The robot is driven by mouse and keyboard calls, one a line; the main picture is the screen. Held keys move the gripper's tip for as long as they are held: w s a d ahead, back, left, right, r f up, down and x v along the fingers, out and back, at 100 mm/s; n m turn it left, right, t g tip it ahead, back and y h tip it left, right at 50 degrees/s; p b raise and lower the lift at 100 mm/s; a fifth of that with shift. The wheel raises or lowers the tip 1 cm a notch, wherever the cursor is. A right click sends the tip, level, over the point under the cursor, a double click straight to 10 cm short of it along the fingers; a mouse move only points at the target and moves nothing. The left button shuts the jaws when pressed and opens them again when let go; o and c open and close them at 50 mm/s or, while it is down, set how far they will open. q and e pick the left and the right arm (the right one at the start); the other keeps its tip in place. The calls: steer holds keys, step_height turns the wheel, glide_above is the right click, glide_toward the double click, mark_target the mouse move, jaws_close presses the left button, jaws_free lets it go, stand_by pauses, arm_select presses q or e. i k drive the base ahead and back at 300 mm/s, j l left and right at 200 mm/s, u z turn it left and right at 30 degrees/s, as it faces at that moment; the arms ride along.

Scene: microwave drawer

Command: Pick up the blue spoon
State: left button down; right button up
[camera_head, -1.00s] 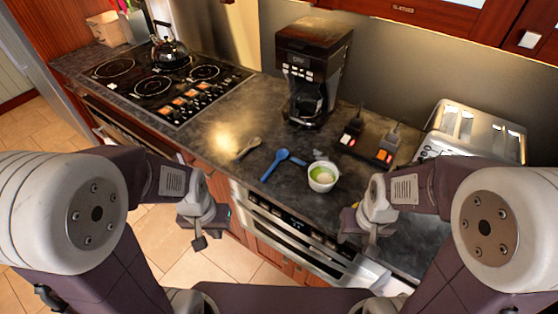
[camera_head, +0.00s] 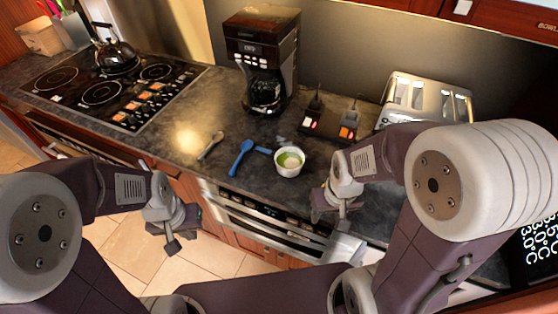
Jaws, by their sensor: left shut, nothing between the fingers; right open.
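My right gripper (camera_head: 328,218) is in front of the counter edge, below and right of the bowl, away from the spoon. Its fingers are small and partly hidden in this view; it is open.
A metal or wooden spoon (camera_head: 210,146) lies left of the blue spoon. A coffee maker (camera_head: 262,60), a power strip (camera_head: 330,125) and a toaster (camera_head: 428,100) stand behind. A stove (camera_head: 112,90) with a kettle (camera_head: 116,58) is at the left. A drawer microwave (camera_head: 265,218) sits below the counter.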

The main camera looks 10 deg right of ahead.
mark_target(246, 145)
steer(key=i+j+z, duration=0.1)
steer(key=j+z, duration=0.25)
steer(key=i+j+z, duration=0.1)
steer(key=j+z, duration=0.55)
steer(key=i+l, duration=0.05)
